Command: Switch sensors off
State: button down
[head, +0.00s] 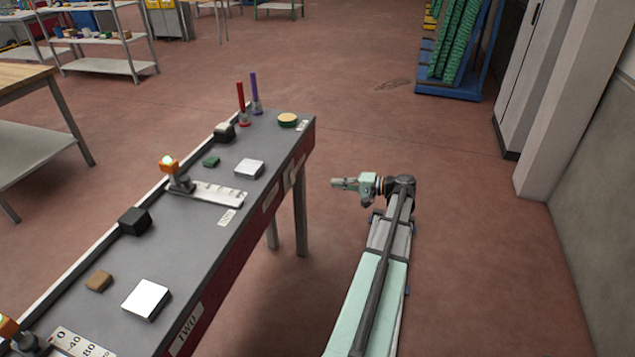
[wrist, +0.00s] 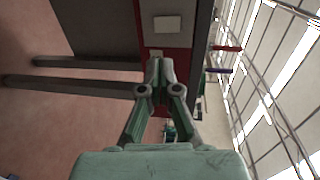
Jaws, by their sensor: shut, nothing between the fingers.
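Two orange-headed devices that look like the sensors stand on the grey bench (head: 185,238) in the head view. The farther sensor (head: 168,163) has a bright, pale glowing top and a dark base beside a white scale plate (head: 218,194). The nearer sensor (head: 7,326) is cut off by the left picture edge, also with a bright spot, near another scale plate (head: 75,343). I cannot make out any switch on either. My gripper (head: 335,183) is shut and empty, out to the right of the bench and apart from it. The gripper (wrist: 160,64) also shows in the wrist view, pointing towards the bench's red side.
White blocks (head: 147,299), (head: 249,169), a black block (head: 134,221) and a brown block (head: 99,280) lie on the bench. Red (head: 241,104) and purple (head: 254,92) rods stand at its far end. Open floor surrounds my arm; a blue rack (head: 452,88) stands behind.

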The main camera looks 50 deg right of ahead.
aim_at(294, 180)
jog(key=p+x, duration=0.2)
jog(key=x, duration=1.1)
jog(key=shift+w+a+f, duration=0.1)
jog(key=shift+w, duration=0.25)
